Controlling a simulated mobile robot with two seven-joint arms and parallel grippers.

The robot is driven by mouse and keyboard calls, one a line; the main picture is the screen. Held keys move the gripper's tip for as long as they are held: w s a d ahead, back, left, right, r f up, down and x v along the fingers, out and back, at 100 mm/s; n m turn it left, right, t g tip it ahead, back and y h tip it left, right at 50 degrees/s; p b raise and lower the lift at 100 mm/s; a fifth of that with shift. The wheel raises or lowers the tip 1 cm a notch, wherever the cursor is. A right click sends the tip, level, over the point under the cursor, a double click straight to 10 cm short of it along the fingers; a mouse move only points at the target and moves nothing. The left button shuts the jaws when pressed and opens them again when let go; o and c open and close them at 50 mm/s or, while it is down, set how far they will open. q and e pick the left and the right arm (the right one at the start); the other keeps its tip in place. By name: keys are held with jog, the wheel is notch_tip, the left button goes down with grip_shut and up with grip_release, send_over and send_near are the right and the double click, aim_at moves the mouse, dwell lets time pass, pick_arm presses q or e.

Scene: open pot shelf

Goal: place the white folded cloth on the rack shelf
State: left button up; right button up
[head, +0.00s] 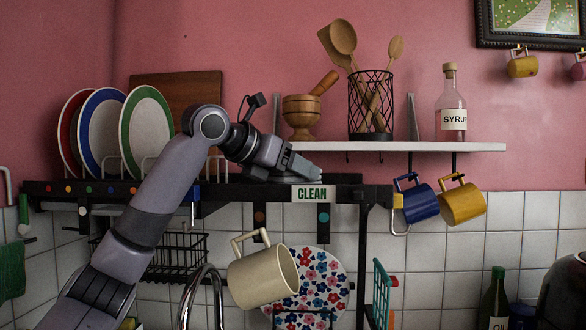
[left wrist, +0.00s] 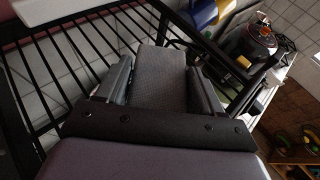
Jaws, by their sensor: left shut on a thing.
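My left gripper (head: 304,168) reaches in from the left and is low over the right part of the black rack shelf (head: 350,190), just behind the CLEAN label. In the left wrist view its fingers (left wrist: 160,85) are shut on the folded cloth (left wrist: 160,75), which looks grey in the dim light. The cloth lies between the fingers, over the right end of the slatted rack. I cannot tell whether it touches the slats. In the head view the cloth is hardly distinguishable near the fingertips. My right gripper is not in view.
Several plates (head: 148,125) and a brown board (head: 190,95) stand on the rack's left part. A white wall shelf (head: 400,147) with a mortar (head: 302,117), wire utensil holder (head: 371,105) and syrup bottle (head: 451,105) is above right. A cream mug (head: 262,277) hangs below the rack.

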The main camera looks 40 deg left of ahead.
pick_arm(q)
jog(key=shift+f+b, duration=0.3)
jog(key=shift+f, duration=0.25)
